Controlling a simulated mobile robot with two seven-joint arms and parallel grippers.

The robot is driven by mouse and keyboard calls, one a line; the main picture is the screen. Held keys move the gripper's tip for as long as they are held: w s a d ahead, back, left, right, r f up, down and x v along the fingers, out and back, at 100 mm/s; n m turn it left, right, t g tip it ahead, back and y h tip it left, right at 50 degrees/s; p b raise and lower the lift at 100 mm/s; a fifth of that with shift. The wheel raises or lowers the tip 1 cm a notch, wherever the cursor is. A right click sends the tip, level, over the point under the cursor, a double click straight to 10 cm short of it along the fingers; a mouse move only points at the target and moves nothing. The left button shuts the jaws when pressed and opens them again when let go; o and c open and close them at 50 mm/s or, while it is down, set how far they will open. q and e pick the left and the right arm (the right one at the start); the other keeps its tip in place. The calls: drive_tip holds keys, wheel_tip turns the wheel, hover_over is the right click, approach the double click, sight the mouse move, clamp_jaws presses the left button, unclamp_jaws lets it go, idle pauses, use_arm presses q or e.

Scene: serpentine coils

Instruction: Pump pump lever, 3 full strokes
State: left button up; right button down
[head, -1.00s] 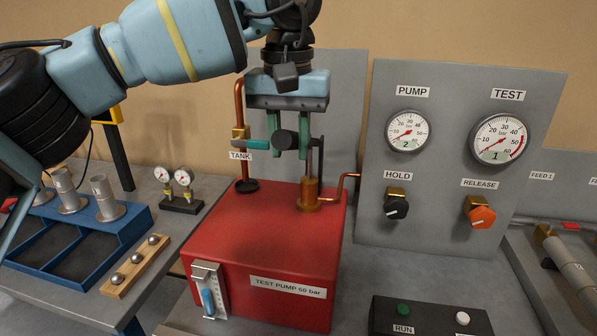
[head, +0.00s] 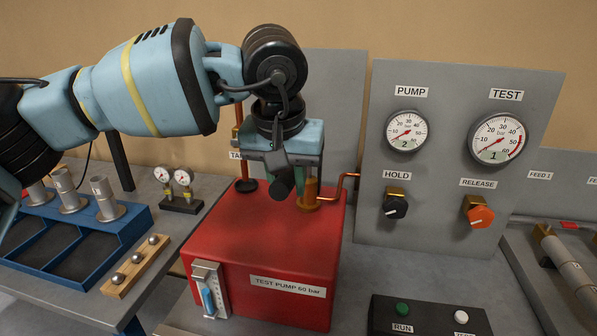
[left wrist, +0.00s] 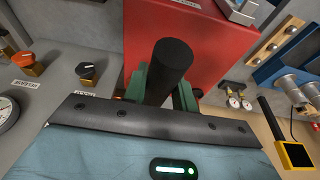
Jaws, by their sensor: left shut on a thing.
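The pump lever ends in a black cylindrical grip (head: 283,184), held low over the front of the red test pump (head: 240,245). My left gripper (head: 285,178) points down with its green fingers shut around this grip. In the left wrist view, the black grip (left wrist: 170,65) stands between the green fingers (left wrist: 162,90). The lever's rod is mostly hidden behind my gripper. The brass pump cylinder (head: 309,193) stands just behind and to the right. The PUMP gauge (head: 407,131) needle points to the lower left, near the low end. My right gripper is not in view.
A grey panel carries the TEST gauge (head: 497,137), the black HOLD knob (head: 395,207) and the orange RELEASE knob (head: 481,217). A copper pipe (head: 347,176) runs from pump to panel. A black button box (head: 430,318) sits at front right, a blue rack (head: 75,240) at left.

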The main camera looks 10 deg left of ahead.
sight(279, 181)
use_arm(q)
drive_tip(key=shift+s+f+t, duration=0.15)
drive_tip(key=shift+f+t, duration=0.4)
drive_tip(key=shift+f, duration=0.8)
drive_tip(key=shift+s+f+t, duration=0.15)
drive_tip(key=shift+f+t, duration=0.4)
drive_tip(key=shift+f, duration=0.75)
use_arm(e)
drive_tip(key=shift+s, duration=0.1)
use_arm(q)
drive_tip(key=o, duration=1)
drive_tip(key=shift+o, duration=0.2)
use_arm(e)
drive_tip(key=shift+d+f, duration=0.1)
use_arm(q)
drive_tip(key=shift+w+r, duration=0.1)
drive_tip(key=shift+c, duration=0.2)
drive_tip(key=v, duration=0.7)
drive_tip(key=shift+s+r, duration=0.2)
drive_tip(key=shift+r, duration=0.2)
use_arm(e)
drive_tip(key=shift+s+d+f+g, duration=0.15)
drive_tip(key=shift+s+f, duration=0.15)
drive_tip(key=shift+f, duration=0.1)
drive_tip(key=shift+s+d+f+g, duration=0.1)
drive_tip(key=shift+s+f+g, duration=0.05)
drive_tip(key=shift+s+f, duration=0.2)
use_arm(q)
drive_tip(key=shift+f, duration=0.1)
